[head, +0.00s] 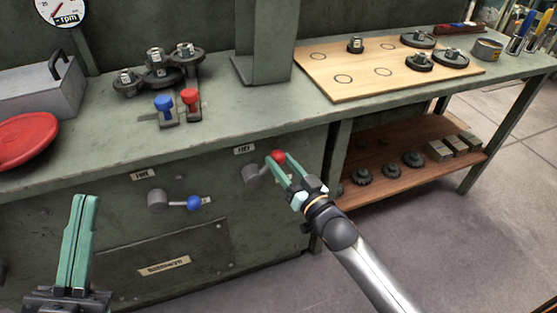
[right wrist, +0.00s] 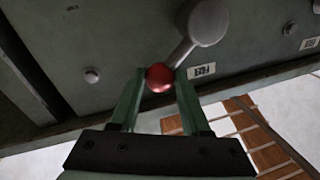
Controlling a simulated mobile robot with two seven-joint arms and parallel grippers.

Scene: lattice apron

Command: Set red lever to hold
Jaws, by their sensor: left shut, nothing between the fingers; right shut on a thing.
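The red lever's round knob (head: 278,157) is on the front of the green cabinet, on a grey hub (head: 253,175) under a small label plate (head: 244,149). My right gripper (head: 276,161) is shut on this red knob. In the right wrist view the red knob (right wrist: 159,77) sits between the green fingertips, with its grey arm (right wrist: 183,52) running to the hub (right wrist: 208,22). The label lettering is too small to read surely. My left gripper (head: 82,200) is shut and empty at the lower left, away from the levers.
A blue-knobbed lever (head: 194,203) is on the same front, to the left, pointing right. On the bench top stand a blue knob (head: 164,103) and a red knob (head: 190,97) in slots. A wooden board (head: 340,90) lies at the right. The floor at right is clear.

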